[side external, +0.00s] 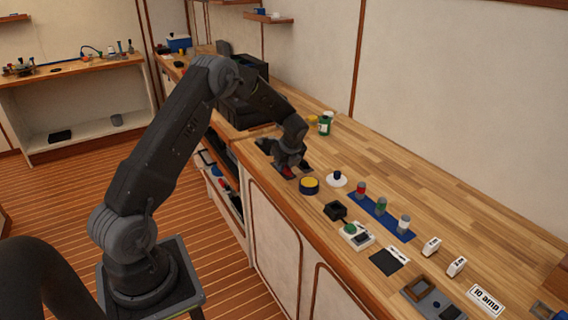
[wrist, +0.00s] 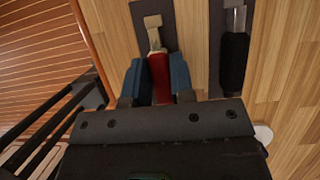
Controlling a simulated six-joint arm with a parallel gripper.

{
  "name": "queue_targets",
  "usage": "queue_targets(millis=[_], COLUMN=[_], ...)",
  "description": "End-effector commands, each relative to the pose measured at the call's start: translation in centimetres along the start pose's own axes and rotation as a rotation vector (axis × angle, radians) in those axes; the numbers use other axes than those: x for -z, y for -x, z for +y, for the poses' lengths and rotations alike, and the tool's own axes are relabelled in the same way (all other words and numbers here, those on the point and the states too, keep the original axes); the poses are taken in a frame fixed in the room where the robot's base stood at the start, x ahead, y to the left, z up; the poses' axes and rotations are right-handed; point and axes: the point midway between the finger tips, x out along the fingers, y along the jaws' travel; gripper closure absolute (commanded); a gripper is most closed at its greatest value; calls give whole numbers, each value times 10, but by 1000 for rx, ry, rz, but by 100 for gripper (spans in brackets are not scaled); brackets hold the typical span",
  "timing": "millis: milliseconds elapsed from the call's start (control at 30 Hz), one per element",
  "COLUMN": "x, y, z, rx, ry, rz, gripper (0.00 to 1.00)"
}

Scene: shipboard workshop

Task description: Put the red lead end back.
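A red-handled piece (wrist: 160,75) with a pale neck and a wider pale end shows in the wrist view over a dark grey mat. It may be the red lead end, but no cable is visible on it. The two blue fingers of my gripper (wrist: 159,82) flank the red handle, with no gap seen on either side. In the side view my gripper (side external: 289,164) is low at the bench's front edge, with a bit of red under it. The rear of the handle is hidden by the gripper body.
A black-handled tool (wrist: 235,62) lies on another dark mat to the right. A yellow-topped round tin (side external: 309,186) and a white disc with a black knob (side external: 337,179) are close by. A blue rack (side external: 381,217) holds coloured jars.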

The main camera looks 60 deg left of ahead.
Motion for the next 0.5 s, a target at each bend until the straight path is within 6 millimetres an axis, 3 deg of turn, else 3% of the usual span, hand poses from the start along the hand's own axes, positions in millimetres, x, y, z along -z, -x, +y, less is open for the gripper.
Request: queue_targets(millis=[233,500], x=[0,-1], y=[0,2], z=[0,0], rx=[0,0], ry=[0,0], rz=[0,0], gripper=[54,54])
